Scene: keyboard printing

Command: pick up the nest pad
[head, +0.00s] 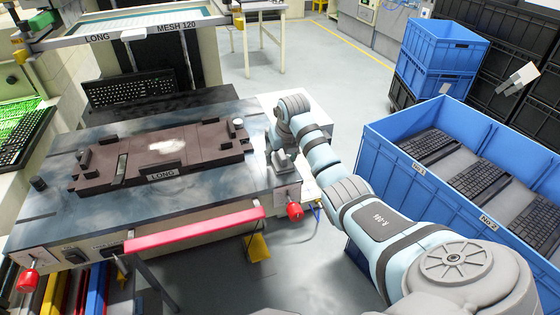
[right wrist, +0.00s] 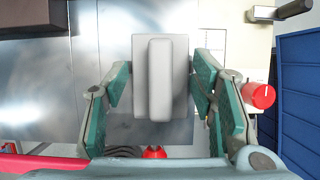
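A grey block with a raised bar-like grip (right wrist: 161,80), which looks like the nest pad, lies on the metal table top in the right wrist view. In the head view the pad (head: 283,163) sits at the table's right edge, partly hidden by my gripper. My right gripper (head: 283,143) is over it, pointing down. In the right wrist view the green-lined fingers of this gripper (right wrist: 163,74) are open, one on each side of the pad, with gaps showing beside the grip. My left gripper is not in view.
A brown fixture marked LONG (head: 200,148) lies on the metal table (head: 50,215), left of my right gripper. A red knob (head: 295,211) projects at the table's front right corner. A blue bin (head: 400,195) holding keyboards stands right. A screen frame (head: 120,33) is behind.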

